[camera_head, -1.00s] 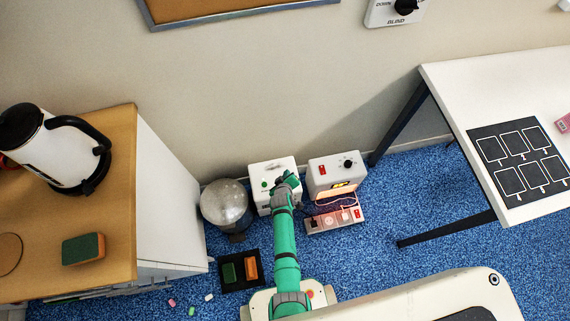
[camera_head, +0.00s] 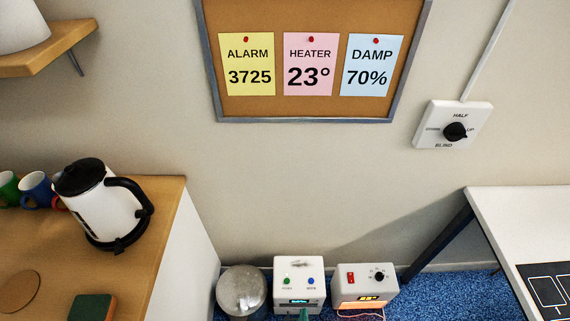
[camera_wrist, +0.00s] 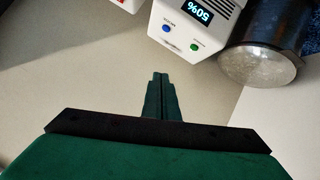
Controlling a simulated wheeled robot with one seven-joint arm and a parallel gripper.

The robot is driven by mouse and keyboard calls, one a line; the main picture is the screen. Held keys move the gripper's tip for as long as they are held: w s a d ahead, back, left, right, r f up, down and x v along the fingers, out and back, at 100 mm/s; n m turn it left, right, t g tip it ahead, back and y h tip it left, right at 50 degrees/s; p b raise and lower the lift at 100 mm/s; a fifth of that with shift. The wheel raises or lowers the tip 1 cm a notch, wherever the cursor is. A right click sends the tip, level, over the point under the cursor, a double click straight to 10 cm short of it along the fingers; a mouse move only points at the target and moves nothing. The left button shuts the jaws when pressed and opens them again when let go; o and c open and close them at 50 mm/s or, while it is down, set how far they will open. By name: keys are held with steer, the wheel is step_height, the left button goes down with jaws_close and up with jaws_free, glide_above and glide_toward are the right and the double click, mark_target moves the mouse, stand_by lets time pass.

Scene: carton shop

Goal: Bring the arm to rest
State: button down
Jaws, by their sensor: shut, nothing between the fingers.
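My gripper (camera_wrist: 160,98) shows in the wrist view with its two dark green fingers together and nothing between them. The pale wall fills much of the view behind it. A white box with a lit display, a blue button and a green button (camera_wrist: 197,22) is beyond the fingertips, apart from them in the picture. In the head view this box (camera_head: 299,271) stands on the floor by the wall. Only a small green piece of my arm shows at the bottom edge, in front of the box; the rest of the arm is out of frame.
A round grey metal vessel (camera_head: 242,291) stands left of the box, and a heater-like unit with a dial (camera_head: 365,286) stands right. A wooden counter (camera_head: 150,230) with a kettle (camera_head: 98,205) is at left, a white table (camera_head: 520,225) at right. A blind dial (camera_head: 452,126) is on the wall.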

steer(key=s+a+r+m+t, duration=0.1)
steer(key=s+r, duration=0.4)
steer(key=r, duration=0.5)
steer(key=s+a+r+m+t+y, duration=0.1)
steer(key=s+a+r, duration=0.2)
steer(key=r, duration=0.8)
steer(key=s+a+r+m+t, duration=0.1)
steer(key=s+a+r+t, duration=0.1)
steer(key=s+r, duration=0.6)
step_height(320, 180, up, 4)
steer(key=shift+a+f+m+y, duration=0.25)
steer(key=shift+a+m+y, duration=0.05)
steer(key=shift+m, duration=0.1)
steer(key=shift+s, duration=0.1)
